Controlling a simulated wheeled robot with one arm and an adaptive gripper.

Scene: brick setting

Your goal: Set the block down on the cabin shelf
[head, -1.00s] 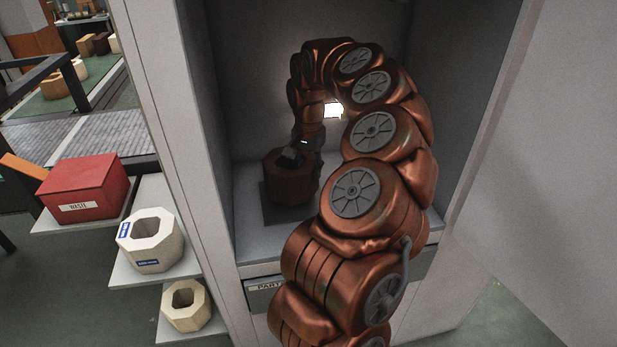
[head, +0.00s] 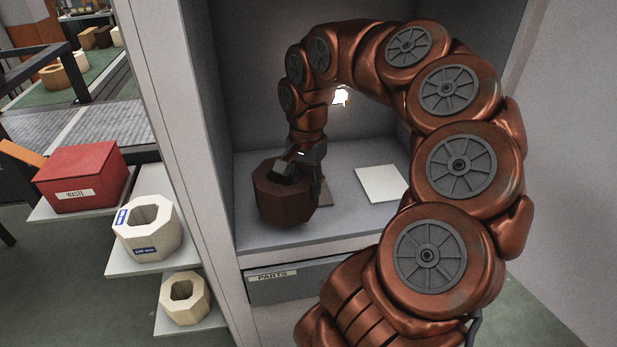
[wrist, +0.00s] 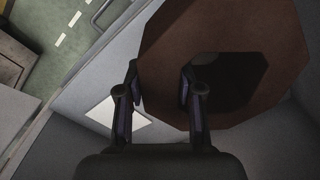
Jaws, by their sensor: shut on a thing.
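The block (head: 284,203) is a dark brown octagonal ring with a hole through it. My gripper (head: 302,170) is shut on its wall. In the wrist view my gripper (wrist: 160,85) has one finger in the hole and the other outside the block (wrist: 165,50). The cabin shelf (head: 350,222) is a grey surface inside a tall cabinet. The block is over its left part, near the front; it looks raised, but the gap below it is unclear. A darker square pad (head: 323,192) shows partly behind the block.
A pale square plate (head: 382,184) lies on the shelf right of the block. Cabinet walls (head: 205,110) close in at the sides. A PARTS drawer (head: 300,279) is below. Outside left are a red waste box (head: 82,178) and two pale octagonal rings (head: 146,228) on ledges.

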